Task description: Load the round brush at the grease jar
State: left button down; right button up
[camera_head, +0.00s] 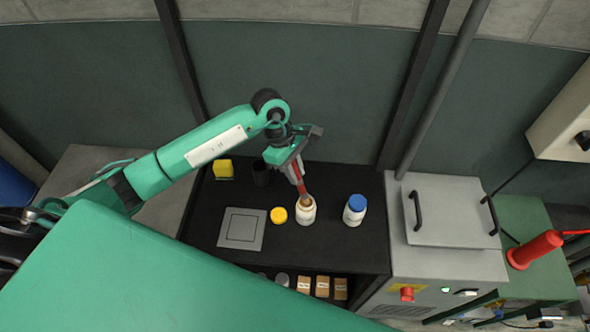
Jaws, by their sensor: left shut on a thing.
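My left gripper (293,167) reaches over the black bench top and is shut on the round brush (301,187), which has a red handle. The brush points down, and its lower end is at the mouth of the open grease jar (305,212). The jar is white with a tan label. How deep the brush tip sits in the jar cannot be told. A yellow lid (279,215) lies on the bench just left of the jar. My right gripper is not in view.
A white jar with a blue lid (354,210) stands right of the grease jar. A grey square plate (241,229) lies to the left. A dark cup (262,173) and a yellow block (223,168) stand behind. A grey cabinet (447,225) borders the bench on the right.

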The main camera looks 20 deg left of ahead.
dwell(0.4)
pick_arm(q)
jog(key=shift+f+b, duration=0.1)
jog(key=shift+b, duration=0.3)
dwell(0.5)
jog(key=shift+s, duration=0.1)
dwell(0.4)
dwell(0.4)
notch_tip(320, 180, up, 2)
jog(key=shift+r+p, duration=0.9)
jog(key=shift+r, duration=1.65)
